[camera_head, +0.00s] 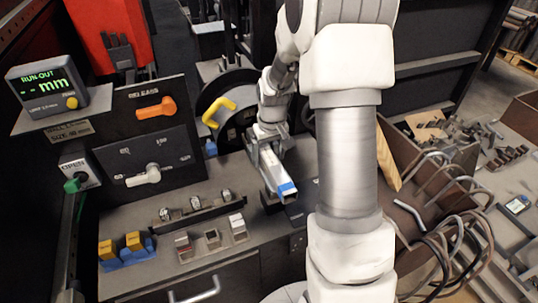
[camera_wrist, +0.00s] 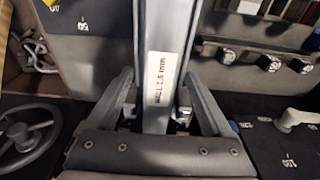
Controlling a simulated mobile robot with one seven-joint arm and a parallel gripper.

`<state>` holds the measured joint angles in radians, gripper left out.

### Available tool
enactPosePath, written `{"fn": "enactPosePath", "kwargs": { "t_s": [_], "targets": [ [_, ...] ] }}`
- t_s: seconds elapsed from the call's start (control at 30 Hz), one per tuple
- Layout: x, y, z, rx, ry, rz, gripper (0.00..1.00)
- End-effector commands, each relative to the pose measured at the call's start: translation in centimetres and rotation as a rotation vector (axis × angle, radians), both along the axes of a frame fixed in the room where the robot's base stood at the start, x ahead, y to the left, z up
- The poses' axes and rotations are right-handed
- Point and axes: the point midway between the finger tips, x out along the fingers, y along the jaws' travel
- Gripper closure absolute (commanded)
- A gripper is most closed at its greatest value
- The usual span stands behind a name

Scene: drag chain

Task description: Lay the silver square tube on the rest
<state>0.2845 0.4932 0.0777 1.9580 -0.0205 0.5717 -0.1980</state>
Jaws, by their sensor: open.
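The silver square tube (camera_head: 270,168) slants away from the bench front, with a blue near end (camera_head: 287,188). In the wrist view the tube (camera_wrist: 163,30) runs up the middle, and its pale label reads a wall of 1.5 mm. My gripper (camera_head: 264,142) is at the tube's far part. In the wrist view its fingers (camera_wrist: 158,88) stand open, one on each side of the tube. A dark block (camera_head: 270,205) shows under the tube's near end; I cannot tell whether it is the rest or whether the tube touches it.
A rack (camera_head: 196,214) with several knobs and several short tube samples (camera_head: 212,238) stand left of the tube. A control panel (camera_head: 150,150) rises behind them. A yellow handle (camera_head: 219,110) is near my gripper. A bin of bent rods (camera_head: 440,180) is at right.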

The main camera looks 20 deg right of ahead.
Motion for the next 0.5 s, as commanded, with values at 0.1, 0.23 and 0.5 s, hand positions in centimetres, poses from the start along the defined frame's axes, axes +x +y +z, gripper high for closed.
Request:
{"fn": "enactPosePath", "kwargs": {
  "t_s": [0.1, 0.23, 0.5],
  "targets": [
    [-0.1, 0.0, -0.1, 0.001, 0.003, 0.000, 0.16],
    [-0.1, 0.0, 0.6, 0.000, 0.000, 0.000, 0.16],
    [-0.6, 0.0, 6.1, -0.002, -0.005, 0.000, 0.16]
  ]
}}
